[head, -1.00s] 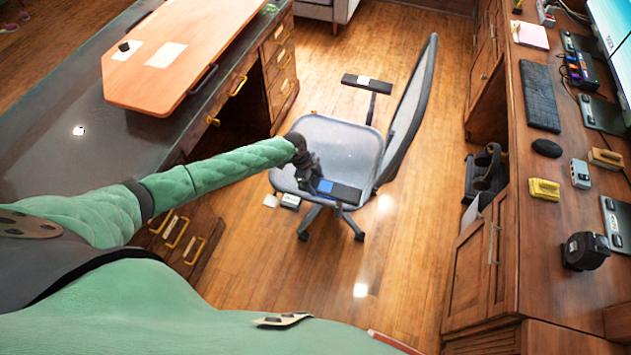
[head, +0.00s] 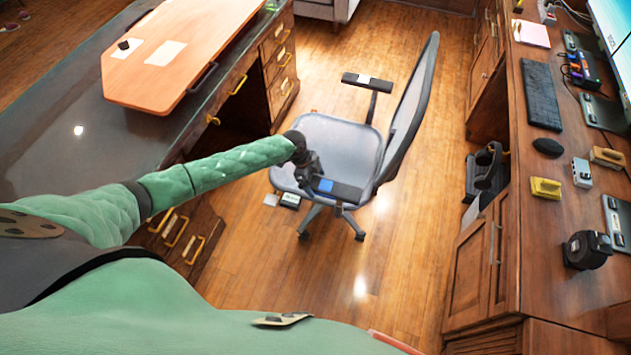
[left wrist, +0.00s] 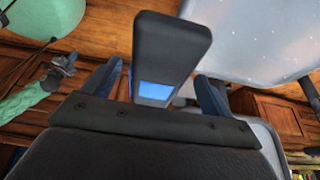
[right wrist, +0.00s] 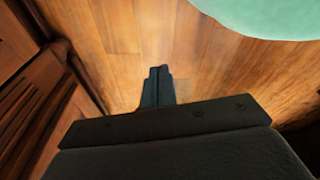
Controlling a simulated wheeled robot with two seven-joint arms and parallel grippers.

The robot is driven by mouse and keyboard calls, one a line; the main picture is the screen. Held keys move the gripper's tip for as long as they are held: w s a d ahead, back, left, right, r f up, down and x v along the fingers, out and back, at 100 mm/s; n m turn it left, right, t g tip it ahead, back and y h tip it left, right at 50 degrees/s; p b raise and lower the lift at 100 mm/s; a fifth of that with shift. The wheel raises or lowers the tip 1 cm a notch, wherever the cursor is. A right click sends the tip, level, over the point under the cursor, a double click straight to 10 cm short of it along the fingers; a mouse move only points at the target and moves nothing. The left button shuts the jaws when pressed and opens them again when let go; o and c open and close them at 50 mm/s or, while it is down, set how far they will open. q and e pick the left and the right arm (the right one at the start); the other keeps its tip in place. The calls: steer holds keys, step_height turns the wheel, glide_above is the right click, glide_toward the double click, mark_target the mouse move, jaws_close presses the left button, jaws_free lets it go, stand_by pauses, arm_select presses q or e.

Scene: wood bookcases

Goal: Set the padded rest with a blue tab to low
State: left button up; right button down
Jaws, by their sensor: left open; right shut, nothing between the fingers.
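The padded rest with the blue tab (head: 346,191) is the near black armrest of the grey office chair (head: 340,140). Its blue tab (head: 325,186) faces my left gripper (head: 312,180). In the left wrist view, the dark pad (left wrist: 172,45) and its lit blue tab (left wrist: 156,91) show between the two open fingers of my left gripper (left wrist: 158,84), with a gap on both sides. I cannot tell whether anything touches. My right gripper (right wrist: 158,75) is shut and empty above the wood floor in the right wrist view; it is out of the head view.
The chair's other armrest (head: 367,82) has a white tab. A dark desk (head: 60,125) with drawers stands left, and a wood desk with a keyboard (head: 541,95) and small devices stands right. Small boxes (head: 290,200) lie under the chair. The floor between chair and right desk is clear.

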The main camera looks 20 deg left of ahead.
arm_select(q)
steer(key=b+v, duration=0.2)
steer(key=v, duration=0.4)
steer(key=shift+a+r, duration=0.1)
steer(key=shift+a, duration=0.05)
steer(key=shift+a+r, duration=0.15)
steer(key=shift+r, duration=0.3)
arm_select(e)
step_height(320, 180, up, 5)
steer(key=w+a, duration=0.2)
steer(key=shift+w+a+r, duration=0.2)
steer(key=shift+w+a, duration=0.1)
steer(key=shift+w, duration=0.1)
